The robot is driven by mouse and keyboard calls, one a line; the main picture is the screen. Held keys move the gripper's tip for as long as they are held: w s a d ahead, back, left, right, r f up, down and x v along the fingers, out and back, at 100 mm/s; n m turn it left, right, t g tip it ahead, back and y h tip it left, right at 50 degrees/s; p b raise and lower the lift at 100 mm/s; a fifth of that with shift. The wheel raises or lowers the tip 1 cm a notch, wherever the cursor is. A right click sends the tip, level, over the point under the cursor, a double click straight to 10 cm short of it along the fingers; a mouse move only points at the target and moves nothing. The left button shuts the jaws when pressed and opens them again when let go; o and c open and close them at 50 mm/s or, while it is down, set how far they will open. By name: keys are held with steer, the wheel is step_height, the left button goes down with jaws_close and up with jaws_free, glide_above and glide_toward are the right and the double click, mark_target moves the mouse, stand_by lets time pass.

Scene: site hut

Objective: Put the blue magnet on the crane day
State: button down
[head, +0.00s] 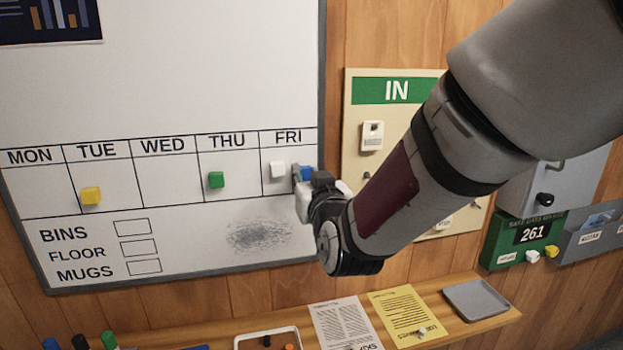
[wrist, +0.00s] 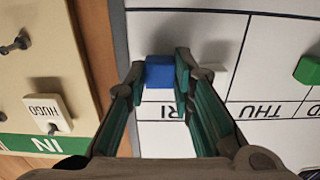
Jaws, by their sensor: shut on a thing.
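The blue magnet (head: 308,173) is between the fingers of my gripper (head: 301,178), at the right side of the FRI box on the whiteboard (head: 200,70). In the wrist view the blue magnet (wrist: 159,72) sits between the two fingertips (wrist: 160,80), which are shut on it, over the upside-down FRI column. I cannot tell whether it touches the board. A white magnet (head: 278,169) is in the FRI box, just left of it. A green magnet (head: 216,180) is under THU and a yellow one (head: 91,196) under TUE. I can read no crane label.
The IN board (head: 357,100) hangs right of the whiteboard, with a HUGO tag (wrist: 47,114) on it. Below runs a wooden shelf (head: 495,325) with a white sheet (head: 345,322), a yellow sheet (head: 404,310) and a grey tray (head: 477,299). MON and WED boxes are empty.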

steer(key=shift+w+a, duration=0.15)
steer(key=shift+w, duration=0.35)
stand_by(0.4)
stand_by(1.4)
steer(key=c, duration=1.3)
jaws_free()
steer(key=shift+s, duration=0.1)
steer(key=s+d+f+m+g+h, duration=0.1)
steer(key=s+d+g, duration=0.3)
steer(key=s+d, duration=0.3)
steer(key=s+d+f+m+g+h, duration=0.1)
steer(key=s+d+g, duration=0.3)
steer(key=s+d, duration=0.4)
steer(key=s+d+f+m+g+h, duration=0.1)
steer(key=s+d+f+g+h, duration=0.2)
steer(key=s, duration=1.5)
steer(key=d+g, duration=0.1)
steer(key=d, duration=0.3)
steer(key=shift+d+f, duration=0.2)
